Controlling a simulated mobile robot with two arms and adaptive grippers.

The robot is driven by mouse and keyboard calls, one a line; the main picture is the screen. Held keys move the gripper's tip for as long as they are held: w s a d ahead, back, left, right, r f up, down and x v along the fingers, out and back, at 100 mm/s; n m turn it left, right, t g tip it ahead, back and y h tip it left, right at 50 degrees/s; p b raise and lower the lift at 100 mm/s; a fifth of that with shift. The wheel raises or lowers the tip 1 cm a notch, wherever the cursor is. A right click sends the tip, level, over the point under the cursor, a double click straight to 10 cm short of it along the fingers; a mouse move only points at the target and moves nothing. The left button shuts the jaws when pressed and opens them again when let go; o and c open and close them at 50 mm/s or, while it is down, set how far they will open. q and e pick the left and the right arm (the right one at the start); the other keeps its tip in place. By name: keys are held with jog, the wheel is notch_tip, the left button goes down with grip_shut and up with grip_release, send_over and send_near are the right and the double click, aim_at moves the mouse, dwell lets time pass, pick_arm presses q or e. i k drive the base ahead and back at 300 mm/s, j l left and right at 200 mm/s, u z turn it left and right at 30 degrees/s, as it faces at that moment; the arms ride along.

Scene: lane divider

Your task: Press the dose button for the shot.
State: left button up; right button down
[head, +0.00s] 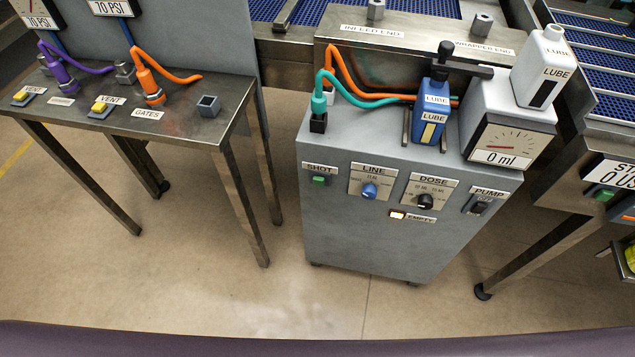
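The green SHOT button (320,181) is on the front face of the grey lube cabinet (360,240), at its left, under a SHOT label. To its right are a blue LINE knob (369,190) and a black DOSE knob (425,201). A PUMP switch (478,207) is at the right end of the face. A lit EMPTY lamp (397,215) sits below the DOSE plate. The gauge (504,145) on top reads 0 ml. A blue LUBE bottle (432,112) stands on the cabinet top. Neither of my grippers is in view.
A steel table (180,123) with purple and orange hose plugs and yellow vent valves stands at the left. A white LUBE jug (542,68) sits on the gauge box. Teal and orange hoses cross the cabinet top. The floor (200,270) in front is clear.

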aim_at(318, 181)
jog(key=l+u, duration=0.15)
jog(key=l, duration=0.3)
jog(key=k+l+u, duration=0.2)
jog(key=l, duration=0.25)
jog(key=l+u, duration=0.15)
jog(key=l, duration=0.3)
jog(key=k+l+u, duration=0.2)
jog(key=l, duration=0.25)
jog(key=l+u, duration=0.15)
jog(key=l, duration=0.3)
jog(key=k, duration=0.05)
